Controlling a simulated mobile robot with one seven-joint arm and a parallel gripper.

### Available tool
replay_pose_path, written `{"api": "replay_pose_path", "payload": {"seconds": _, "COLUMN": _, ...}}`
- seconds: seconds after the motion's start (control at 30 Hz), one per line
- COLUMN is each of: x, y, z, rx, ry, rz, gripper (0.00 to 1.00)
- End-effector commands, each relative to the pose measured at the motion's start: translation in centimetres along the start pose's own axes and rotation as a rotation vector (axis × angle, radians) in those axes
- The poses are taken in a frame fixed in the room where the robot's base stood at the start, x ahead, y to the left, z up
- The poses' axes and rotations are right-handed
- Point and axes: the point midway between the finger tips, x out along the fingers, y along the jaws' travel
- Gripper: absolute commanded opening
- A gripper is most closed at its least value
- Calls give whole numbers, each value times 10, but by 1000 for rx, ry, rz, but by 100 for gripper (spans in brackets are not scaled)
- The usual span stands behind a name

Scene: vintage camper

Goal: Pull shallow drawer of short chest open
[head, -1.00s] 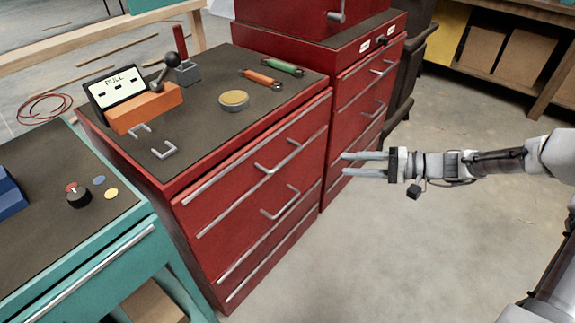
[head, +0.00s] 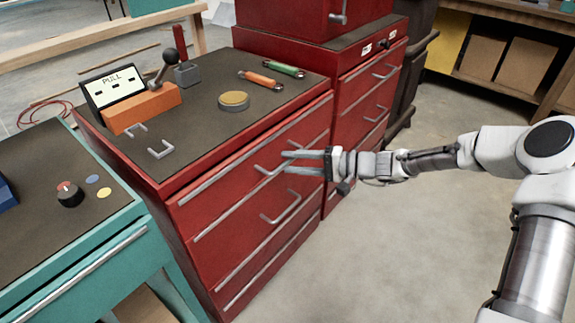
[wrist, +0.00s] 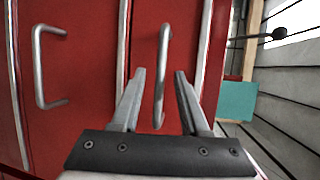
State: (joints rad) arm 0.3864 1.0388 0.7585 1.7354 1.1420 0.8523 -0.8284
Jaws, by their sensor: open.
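The short red chest (head: 190,270) stands in the middle of the head view with a dark top. Its shallow top drawer (head: 225,178) looks shut and has a silver bar handle (head: 262,172). My gripper (head: 286,161) is open, coming from the right at this handle and partly covering it. In the wrist view the same handle (wrist: 162,75) lies between the two open fingers (wrist: 160,75), with a gap on both sides. I cannot tell whether either finger touches it. The deeper drawer's handle (head: 282,207) is below; it also shows at left in the wrist view (wrist: 38,68).
A taller red chest (head: 360,95) stands behind. A teal bench (head: 105,250) is at the left. On the short chest lie an orange block (head: 142,110), a round tin (head: 233,100) and tools (head: 258,79). The floor (head: 420,240) at right is clear.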

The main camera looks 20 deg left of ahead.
Motion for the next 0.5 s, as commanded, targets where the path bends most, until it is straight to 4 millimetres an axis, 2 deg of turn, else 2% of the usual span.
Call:
{"api": "replay_pose_path", "payload": {"seconds": 0.2, "x": 16, "y": 0, "z": 0, "rx": 0, "ry": 0, "rz": 0, "gripper": 45}}
{"api": "replay_pose_path", "payload": {"seconds": 0.47, "x": 17, "y": 0, "z": 0, "rx": 0, "ry": 1, "rz": 0, "gripper": 45}}
{"api": "replay_pose_path", "payload": {"seconds": 0.5, "x": 17, "y": 0, "z": 0, "rx": 0, "ry": 1, "rz": 0, "gripper": 41}}
